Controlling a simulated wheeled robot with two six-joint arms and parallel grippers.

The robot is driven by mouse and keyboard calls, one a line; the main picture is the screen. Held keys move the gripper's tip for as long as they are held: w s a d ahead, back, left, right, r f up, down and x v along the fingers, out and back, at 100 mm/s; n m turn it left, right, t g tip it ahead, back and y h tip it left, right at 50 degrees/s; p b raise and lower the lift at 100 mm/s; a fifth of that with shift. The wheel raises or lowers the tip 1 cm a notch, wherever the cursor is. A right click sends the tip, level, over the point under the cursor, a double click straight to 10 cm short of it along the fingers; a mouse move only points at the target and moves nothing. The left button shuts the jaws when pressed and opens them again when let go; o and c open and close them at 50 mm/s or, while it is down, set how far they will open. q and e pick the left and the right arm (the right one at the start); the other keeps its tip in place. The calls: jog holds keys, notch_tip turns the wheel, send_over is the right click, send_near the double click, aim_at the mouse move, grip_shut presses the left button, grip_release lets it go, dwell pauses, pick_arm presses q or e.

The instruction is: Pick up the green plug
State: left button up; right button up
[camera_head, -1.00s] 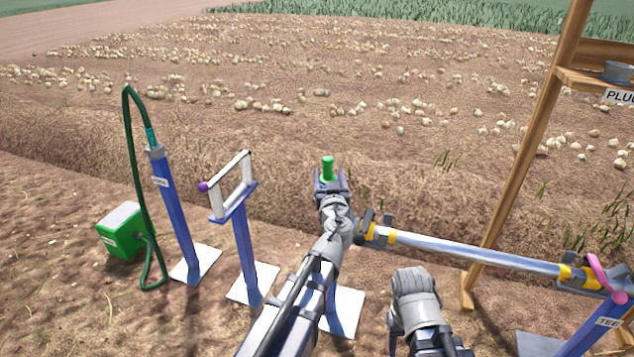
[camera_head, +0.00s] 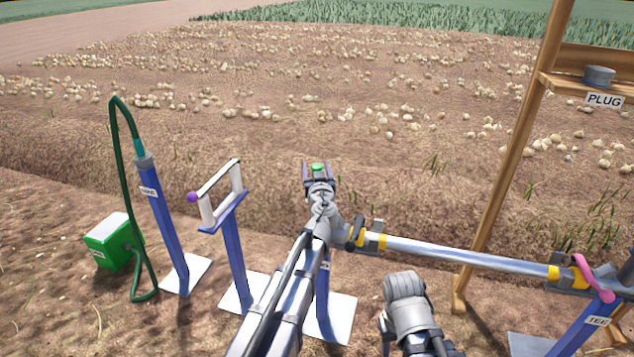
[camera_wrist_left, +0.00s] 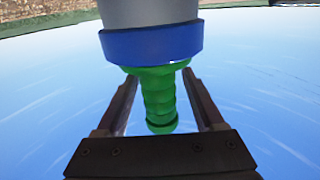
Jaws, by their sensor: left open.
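The green plug (camera_head: 317,168) shows as a small green top between the fingers of my left gripper (camera_head: 318,165) in the head view. In the left wrist view the ribbed green plug (camera_wrist_left: 160,100) sticks out of a blue collar on a grey cylinder. The left gripper's two fingers (camera_wrist_left: 160,78) stand on either side of the plug, with gaps visible. The gripper is open. My right arm's grey link shows at lower middle, but its gripper is not visible.
A grey pipe with yellow bands (camera_head: 470,253) runs right from beside my left wrist. A wooden frame with a PLUG-labelled shelf (camera_head: 560,88) stands right. A white-handled blue stand (camera_head: 234,240), a hose post (camera_head: 165,220) and a green box (camera_head: 112,250) stand left.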

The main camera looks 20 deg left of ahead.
pick_arm(q)
grip_shut()
dwell(0.6)
